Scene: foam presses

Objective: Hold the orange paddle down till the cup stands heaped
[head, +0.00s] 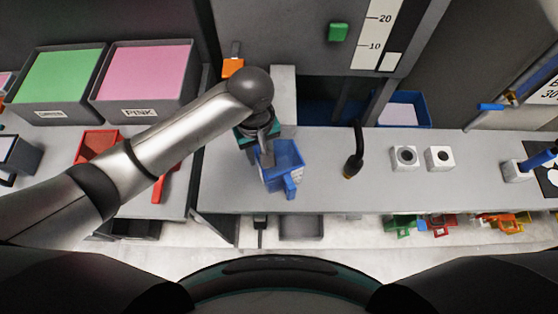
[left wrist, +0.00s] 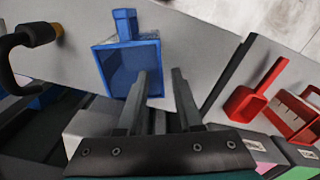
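The orange paddle (head: 233,67) sticks out at the press front, left of a pale grey block. The blue cup (head: 285,158) stands on the counter below it, its handle (head: 290,187) towards me. In the left wrist view the cup (left wrist: 127,68) shows a dark blue inside, with no heap visible. My left gripper (head: 268,153) is over the cup's left side in the head view, below and apart from the paddle. My right gripper is not in view.
A pale grey block (head: 284,88) stands behind the cup. A black bent nozzle (head: 354,155) rises to the right. Green (head: 60,78) and pink (head: 148,75) bins and a red scoop (head: 97,146) lie left.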

